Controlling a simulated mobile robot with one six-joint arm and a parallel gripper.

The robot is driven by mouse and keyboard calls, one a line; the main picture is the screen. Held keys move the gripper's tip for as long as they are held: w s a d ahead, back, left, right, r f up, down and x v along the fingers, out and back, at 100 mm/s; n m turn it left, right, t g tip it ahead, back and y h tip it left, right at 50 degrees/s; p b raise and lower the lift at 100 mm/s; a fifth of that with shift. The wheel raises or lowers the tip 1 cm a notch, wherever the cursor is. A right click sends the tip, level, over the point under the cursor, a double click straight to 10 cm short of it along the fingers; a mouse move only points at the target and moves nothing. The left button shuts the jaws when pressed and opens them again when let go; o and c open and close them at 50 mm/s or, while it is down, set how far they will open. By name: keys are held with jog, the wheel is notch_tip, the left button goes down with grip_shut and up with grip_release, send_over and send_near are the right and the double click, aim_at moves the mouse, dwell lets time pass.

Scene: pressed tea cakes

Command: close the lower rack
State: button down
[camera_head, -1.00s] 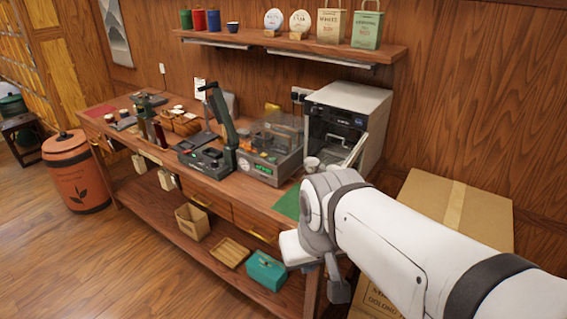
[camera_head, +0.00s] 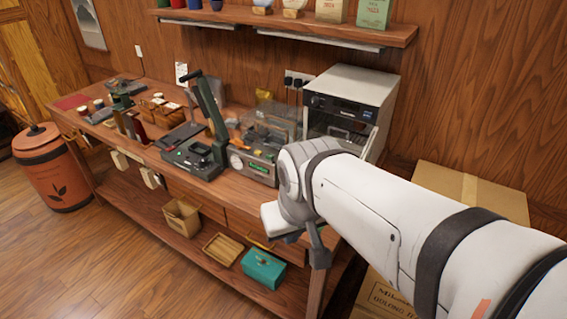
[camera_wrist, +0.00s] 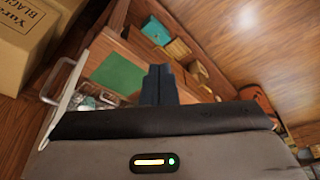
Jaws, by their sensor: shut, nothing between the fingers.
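The boxy cabinet oven (camera_head: 352,85) stands at the right end of the wooden bench, with its front open and a door panel (camera_head: 376,143) swung out. My arm hides its lower front in the head view, so the lower rack there is hidden. In the wrist view, a pale door edge with a bar handle (camera_wrist: 62,80) runs along the left. Beside it is a wire-like rack with pale items (camera_wrist: 95,97), partly hidden by my wrist; I cannot tell which level it is. My gripper (camera_wrist: 158,72) is shut and empty, right of the rack and over the bench side.
A green mat (camera_wrist: 118,75) lies on the bench end. A press (camera_head: 205,140) and a clear-lidded machine (camera_head: 262,145) stand left of the oven. Cardboard boxes (camera_head: 470,190) stand on the right. A teal box (camera_head: 263,268) sits on the lower shelf.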

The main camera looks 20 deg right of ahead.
jog(key=w+d+f+n+h+b, duration=0.2)
jog(key=d+f+n+h+b, duration=0.35)
jog(key=f+b, duration=0.4)
jog(key=w+d+f+n+h+b, duration=0.35)
jog(key=d+f+n+b, duration=0.35)
jog(key=b, duration=0.4)
jog(key=w+a+f+n+t+h+b, duration=0.25)
jog(key=w+n+t+h+b, duration=0.2)
jog(key=w+n+b, duration=0.35)
jog(key=w+a+f+n+t+h+b, duration=0.25)
jog(key=w+a+n+t+b, duration=0.2)
jog(key=b, duration=0.55)
jog(key=shift+n, duration=0.3)
jog(key=x, duration=0.4)
jog(key=b+x, duration=0.1)
jog(key=x, duration=0.3)
jog(key=b+x, duration=0.1)
jog(key=x, duration=0.4)
jog(key=shift+a+r, duration=0.15)
jog(key=shift+r, duration=0.25)
jog(key=shift+w+d+r, duration=0.2)
jog(key=shift+w+d, duration=0.25)
